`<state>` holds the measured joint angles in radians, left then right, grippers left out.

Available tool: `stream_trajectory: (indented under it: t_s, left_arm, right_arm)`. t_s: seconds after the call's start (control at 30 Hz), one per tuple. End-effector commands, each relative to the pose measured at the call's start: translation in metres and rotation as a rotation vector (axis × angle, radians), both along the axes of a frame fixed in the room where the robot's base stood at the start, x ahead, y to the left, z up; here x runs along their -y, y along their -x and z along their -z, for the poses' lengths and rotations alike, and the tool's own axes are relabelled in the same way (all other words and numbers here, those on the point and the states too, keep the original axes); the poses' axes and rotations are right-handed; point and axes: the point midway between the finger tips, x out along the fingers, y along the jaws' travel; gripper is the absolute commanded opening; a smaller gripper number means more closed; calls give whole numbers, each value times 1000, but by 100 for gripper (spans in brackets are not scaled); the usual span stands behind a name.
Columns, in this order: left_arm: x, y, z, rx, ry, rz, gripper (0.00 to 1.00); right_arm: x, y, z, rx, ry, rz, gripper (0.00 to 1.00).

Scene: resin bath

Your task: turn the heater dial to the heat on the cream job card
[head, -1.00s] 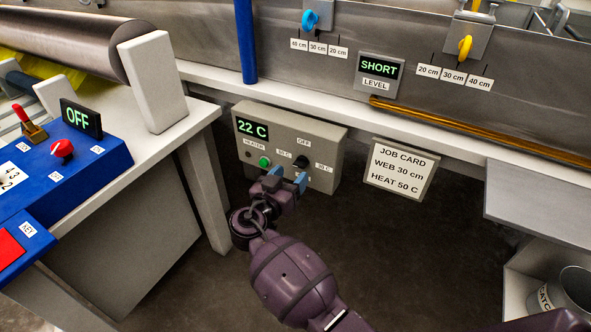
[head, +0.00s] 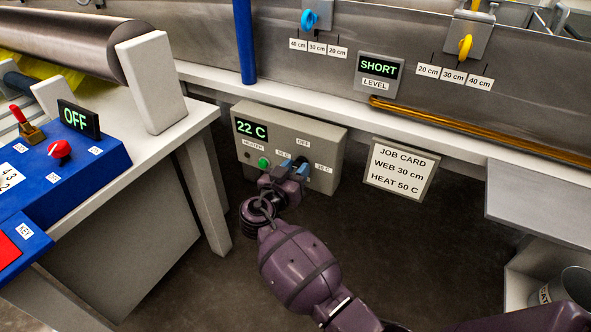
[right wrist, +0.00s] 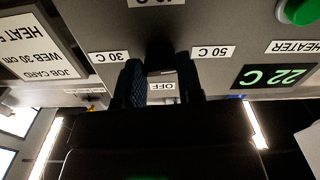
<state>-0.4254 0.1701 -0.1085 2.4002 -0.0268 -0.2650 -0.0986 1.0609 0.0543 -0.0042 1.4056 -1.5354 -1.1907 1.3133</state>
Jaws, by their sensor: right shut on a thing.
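The grey heater box (head: 328,150) hangs under the bath edge. Its green display (head: 251,129) reads 22 C. The black dial (right wrist: 160,50) has OFF above it, 50 C left and 30 C right in the head view; the upside-down right wrist view also shows a partly cut label opposite OFF. My right gripper (head: 294,167) is shut on the dial, one blue fingertip on each side of it. The fingers mostly hide the dial, so I cannot tell its pointer. The cream job card (head: 401,171) reads WEB 30 cm, HEAT 50 C. My left gripper is not in view.
A green button (head: 263,162) sits left of the dial on the box. The white table (head: 190,120) with a blue control panel (head: 75,175) stands at the left. A grey shelf (head: 535,205) juts out at the right. The floor below the box is clear.

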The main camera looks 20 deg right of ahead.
Motion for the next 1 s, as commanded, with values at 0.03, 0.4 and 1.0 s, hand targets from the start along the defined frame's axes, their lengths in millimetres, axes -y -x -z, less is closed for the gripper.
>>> stream_trajectory:
  t_s: [0.03, 0.4, 1.0]
  left_arm:
    - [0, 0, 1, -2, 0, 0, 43]
    - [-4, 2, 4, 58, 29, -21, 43]
    - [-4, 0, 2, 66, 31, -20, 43]
  right_arm:
    - [0, 0, 1, 1, -2, 0, 10]
    - [0, 1, 4, 101, -82, -1, 10]
    - [0, 0, 0, 109, -86, 0, 60]
